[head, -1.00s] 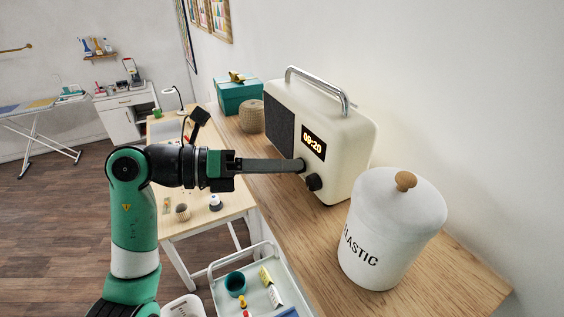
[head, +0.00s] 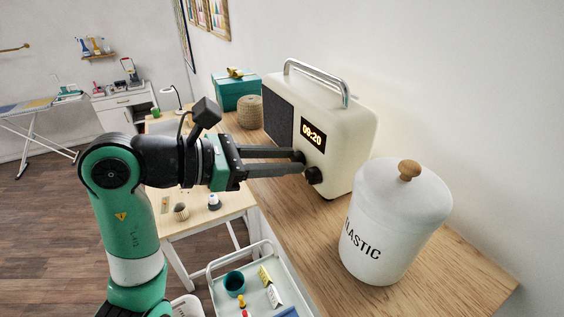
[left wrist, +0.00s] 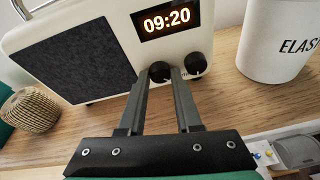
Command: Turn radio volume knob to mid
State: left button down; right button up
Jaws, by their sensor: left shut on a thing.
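The cream radio (head: 345,135) stands on the wooden shelf with its display lit. Two dark round knobs sit below the display; no label tells me which is the volume knob. The left knob (left wrist: 160,70) is between the fingertips of my left gripper (head: 298,161), which is shut on it. The right knob (head: 314,175) is free, just beside the right finger; it also shows in the left wrist view (left wrist: 196,63). The fingers partly hide the held knob, and its pointer mark cannot be made out. My right gripper is not in view.
A white lidded canister (head: 398,225) stands close to the right of the radio. A woven basket (head: 250,112) and a teal box (head: 236,92) are to its left. A cart (head: 250,285) with small items is below the shelf.

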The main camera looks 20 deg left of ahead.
pick_arm(q)
jog(key=m+y+b, duration=0.1)
jog(key=m, duration=0.1)
jog(key=m+t+b, duration=0.1)
jog(key=m, duration=0.1)
jog(key=shift+s+d+f+t+y, duration=0.2)
jog(key=shift+t+y, duration=0.1)
jog(key=shift+y, duration=0.1)
jog(key=m+t+b, duration=0.1)
jog(key=m+b, duration=0.1)
jog(key=m, duration=0.1)
jog(key=shift+d+m+y, duration=0.1)
jog(key=shift+m+y, duration=0.3)
jog(key=c, duration=0.9)
grip_release()
jog(key=shift+o, duration=0.2)
jog(key=b+v, duration=0.2)
jog(key=v, duration=0.9)
jog(key=shift+s, duration=0.35)
